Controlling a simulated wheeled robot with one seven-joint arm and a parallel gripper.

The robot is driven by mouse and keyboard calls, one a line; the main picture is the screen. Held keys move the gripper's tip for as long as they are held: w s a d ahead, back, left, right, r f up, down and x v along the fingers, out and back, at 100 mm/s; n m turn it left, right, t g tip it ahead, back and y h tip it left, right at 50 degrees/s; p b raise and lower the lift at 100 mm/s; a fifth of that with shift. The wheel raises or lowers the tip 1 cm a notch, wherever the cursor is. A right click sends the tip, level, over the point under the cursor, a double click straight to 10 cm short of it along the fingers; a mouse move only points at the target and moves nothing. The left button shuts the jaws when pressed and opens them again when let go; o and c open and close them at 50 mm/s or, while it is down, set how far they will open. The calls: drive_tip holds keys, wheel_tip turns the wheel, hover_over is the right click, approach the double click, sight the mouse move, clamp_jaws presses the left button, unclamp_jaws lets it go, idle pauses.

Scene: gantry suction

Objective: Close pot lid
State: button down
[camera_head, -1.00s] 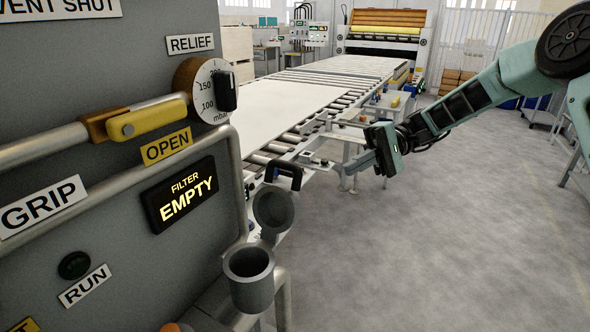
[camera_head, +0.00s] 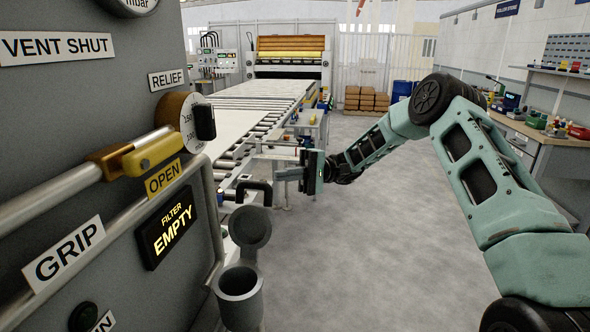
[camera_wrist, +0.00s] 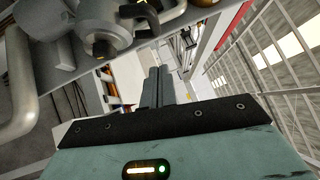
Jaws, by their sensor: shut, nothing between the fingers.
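The grey pot (camera_head: 240,298) is an open-topped cup fixed beside the panel, low in the head view. Its round lid (camera_head: 250,228) stands hinged up behind the mouth, so the pot is open. My gripper (camera_head: 281,174) is beyond the lid and to its upper right in the head view, pointing left, apart from lid and pot. Its fingers are together and empty; they also show in the wrist view (camera_wrist: 158,78). A grey round fitting is at the wrist view's upper left; I cannot tell whether it is the pot.
The grey panel (camera_head: 95,160) with a yellow-handled lever (camera_head: 152,153) and a relief knob (camera_head: 203,122) fills the left. A black handle (camera_head: 254,188) sticks out behind the lid. A roller conveyor (camera_head: 240,115) runs back. Open floor (camera_head: 350,270) lies to the right.

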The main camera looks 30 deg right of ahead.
sight(246, 182)
drive_tip(key=s+a+r+p, duration=0.1)
drive_tip(key=s+a+p, duration=0.2)
drive_tip(key=a, duration=0.3)
drive_tip(key=shift+s+r, duration=0.2)
drive_tip(key=shift+s, duration=0.2)
drive_tip(key=shift+s+a+r, duration=0.1)
